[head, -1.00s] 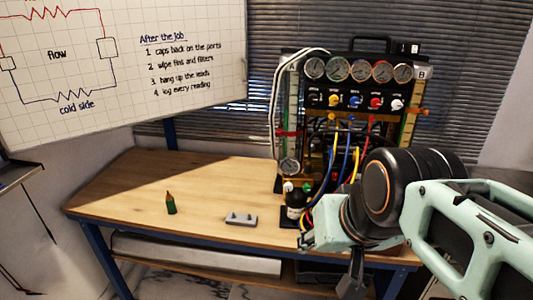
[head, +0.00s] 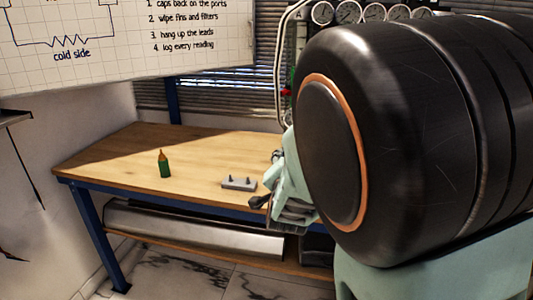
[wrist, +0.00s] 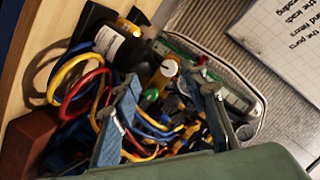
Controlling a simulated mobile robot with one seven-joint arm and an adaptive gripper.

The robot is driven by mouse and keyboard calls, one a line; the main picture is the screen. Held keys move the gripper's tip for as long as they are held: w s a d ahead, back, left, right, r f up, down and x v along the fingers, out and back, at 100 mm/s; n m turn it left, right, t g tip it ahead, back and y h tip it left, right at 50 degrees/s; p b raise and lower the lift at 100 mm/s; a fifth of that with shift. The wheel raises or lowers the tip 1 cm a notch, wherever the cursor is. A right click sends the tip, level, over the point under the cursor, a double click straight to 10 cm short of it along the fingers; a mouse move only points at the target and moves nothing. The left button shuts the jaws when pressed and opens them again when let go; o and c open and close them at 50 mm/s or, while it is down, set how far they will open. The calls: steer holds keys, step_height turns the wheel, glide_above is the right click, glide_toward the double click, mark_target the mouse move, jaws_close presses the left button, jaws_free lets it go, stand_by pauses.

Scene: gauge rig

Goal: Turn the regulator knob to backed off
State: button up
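In the wrist view a small round knob (wrist: 168,68), white with an orange edge, shows just past my fingertips among the hoses. I cannot tell whether it is the regulator knob, nor read its setting. A green cap (wrist: 149,98) sits beside it. My gripper (wrist: 167,84) is open, its two fingers apart with the knob and hoses seen between and beyond them. No contact is visible. In the head view my gripper (head: 268,203) is partly hidden behind my arm, at the bench's front edge. My arm hides most of the gauge rig; its top gauges (head: 348,13) show.
A black bottle with a white label (wrist: 108,42) and looped red, yellow and blue hoses (wrist: 85,85) crowd the wrist view. On the bench (head: 115,160) stand a green bottle (head: 164,164) and a grey block with pegs (head: 239,183). The bench's left side is mostly clear.

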steer(key=w+d+t+h+b, duration=0.1)
steer(key=w+d+t+b, duration=0.1)
steer(key=w, duration=0.9)
steer(key=shift+d+m+b, duration=0.3)
steer(key=shift+b, duration=0.45)
jaws_close()
